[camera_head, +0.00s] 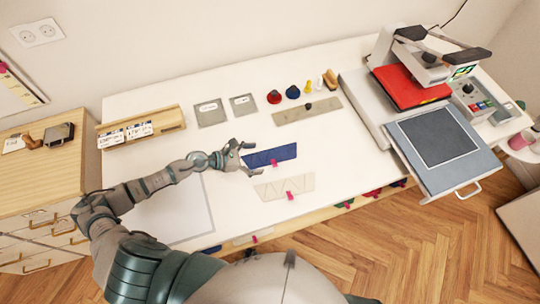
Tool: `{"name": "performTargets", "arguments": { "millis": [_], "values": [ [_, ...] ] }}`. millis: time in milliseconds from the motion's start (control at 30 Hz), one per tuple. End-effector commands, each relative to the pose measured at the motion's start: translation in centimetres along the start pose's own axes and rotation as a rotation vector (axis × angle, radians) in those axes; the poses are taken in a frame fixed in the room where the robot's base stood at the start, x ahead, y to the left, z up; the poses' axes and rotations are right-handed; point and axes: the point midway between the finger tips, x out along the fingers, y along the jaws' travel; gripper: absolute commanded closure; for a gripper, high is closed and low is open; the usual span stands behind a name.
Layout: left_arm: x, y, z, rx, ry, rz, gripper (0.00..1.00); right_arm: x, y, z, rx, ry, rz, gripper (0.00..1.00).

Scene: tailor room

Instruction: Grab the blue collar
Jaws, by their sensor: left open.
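The blue collar (270,155) is a dark blue flat strip lying on the white table, with a small pink clip at its lower edge. My left gripper (249,157) is open at the left end of the collar. Its fingers point right, one above and one below. I cannot tell whether a finger touches the collar. My right gripper is not in view.
A cream collar (285,187) with a pink clip lies just below. Grey plates (210,112), a ruler-like strip (307,110) and several small coloured pieces lie farther back. A heat press (445,148) stands at right, a wooden rack (141,130) at left.

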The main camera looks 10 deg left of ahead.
Motion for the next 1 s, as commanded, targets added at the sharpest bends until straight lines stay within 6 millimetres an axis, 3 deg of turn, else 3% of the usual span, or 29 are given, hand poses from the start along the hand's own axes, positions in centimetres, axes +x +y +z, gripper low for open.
{"name": "performTargets", "arguments": {
  "millis": [67, 200, 467, 567, 667, 767, 1000],
  "values": [
    [1.0, -0.1, 0.7, 0.001, -0.003, -0.001, 0.00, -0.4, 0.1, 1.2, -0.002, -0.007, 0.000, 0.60],
    [2.6, -0.1, 0.3, -0.001, -0.001, 0.000, 0.00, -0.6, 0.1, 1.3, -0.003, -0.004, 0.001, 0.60],
    [2.8, 0.0, 0.1, -0.001, -0.001, 0.000, 0.00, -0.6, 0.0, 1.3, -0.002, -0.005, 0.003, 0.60],
    [2.8, 0.0, 0.1, -0.001, -0.001, 0.000, 0.25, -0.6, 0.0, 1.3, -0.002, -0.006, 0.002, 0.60],
    [2.8, 0.0, 0.1, -0.001, -0.001, 0.000, 0.29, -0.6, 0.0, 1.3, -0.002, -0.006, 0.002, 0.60],
    [2.8, 0.0, 0.1, -0.002, -0.001, 0.000, 0.47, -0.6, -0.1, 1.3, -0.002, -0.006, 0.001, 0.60],
    [2.9, -0.1, 0.1, -0.001, 0.001, -0.001, 0.48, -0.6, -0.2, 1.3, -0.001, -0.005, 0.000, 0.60]
  ]
}}
